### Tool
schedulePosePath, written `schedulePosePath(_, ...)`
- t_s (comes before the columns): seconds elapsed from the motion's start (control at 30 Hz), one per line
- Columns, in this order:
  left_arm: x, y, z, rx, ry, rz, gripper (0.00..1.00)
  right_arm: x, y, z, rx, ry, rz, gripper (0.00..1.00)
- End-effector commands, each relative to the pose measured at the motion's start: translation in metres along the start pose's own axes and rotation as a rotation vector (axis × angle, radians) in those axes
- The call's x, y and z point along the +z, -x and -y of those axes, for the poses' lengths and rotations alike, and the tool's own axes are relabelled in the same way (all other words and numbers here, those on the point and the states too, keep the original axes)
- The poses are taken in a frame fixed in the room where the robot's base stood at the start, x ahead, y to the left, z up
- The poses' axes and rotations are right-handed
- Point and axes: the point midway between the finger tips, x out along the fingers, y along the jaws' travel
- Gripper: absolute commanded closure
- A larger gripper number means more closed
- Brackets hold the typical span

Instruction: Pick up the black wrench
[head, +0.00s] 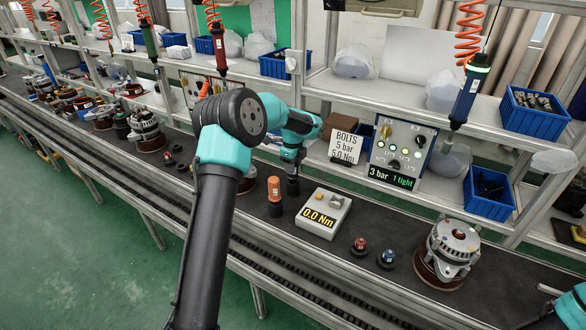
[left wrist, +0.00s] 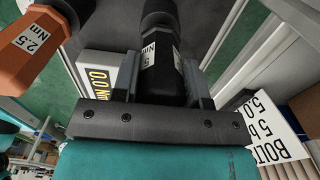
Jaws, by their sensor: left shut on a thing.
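The black wrench (left wrist: 162,75) shows large in the left wrist view, with a white label that ends in "Nm". My left gripper (left wrist: 158,90) is shut on it, one finger on each side. In the head view the left gripper (head: 292,166) is over the conveyor, and the dark wrench (head: 292,187) shows just below it, partly hidden. I cannot tell whether its foot touches the belt. My right arm shows only at the lower right corner of the head view; its gripper (head: 545,318) is cut off and its jaws are unclear.
An orange wrench (head: 274,195), labelled 2.5 Nm in the wrist view, stands left of the black one. A tester (head: 323,213) reading 0.0 Nm sits to the right. Beyond are small red and blue knobbed parts and an alternator (head: 450,250). A BOLTS sign (head: 345,147) stands behind.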

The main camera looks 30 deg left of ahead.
Motion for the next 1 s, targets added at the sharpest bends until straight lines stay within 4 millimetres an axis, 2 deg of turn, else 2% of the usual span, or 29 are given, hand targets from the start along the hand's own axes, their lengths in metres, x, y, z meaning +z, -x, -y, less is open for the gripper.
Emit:
schedulePosePath(0.53, 0.001, 0.086, 0.001, -0.002, 0.001, 0.001, 0.84, 0.000, 0.000, 0.000, 0.000, 0.000, 0.000, 0.57)
schedulePosePath(0.7, 0.000, 0.095, 0.000, 0.002, 0.001, 0.001, 0.84, 0.000, 0.000, 0.000, 0.000, 0.000, 0.000, 0.57)
schedulePosePath(1.0, 0.000, 0.095, 0.000, 0.002, 0.001, 0.001, 0.84, 0.000, 0.000, 0.000, 0.000, 0.000, 0.000, 0.57)
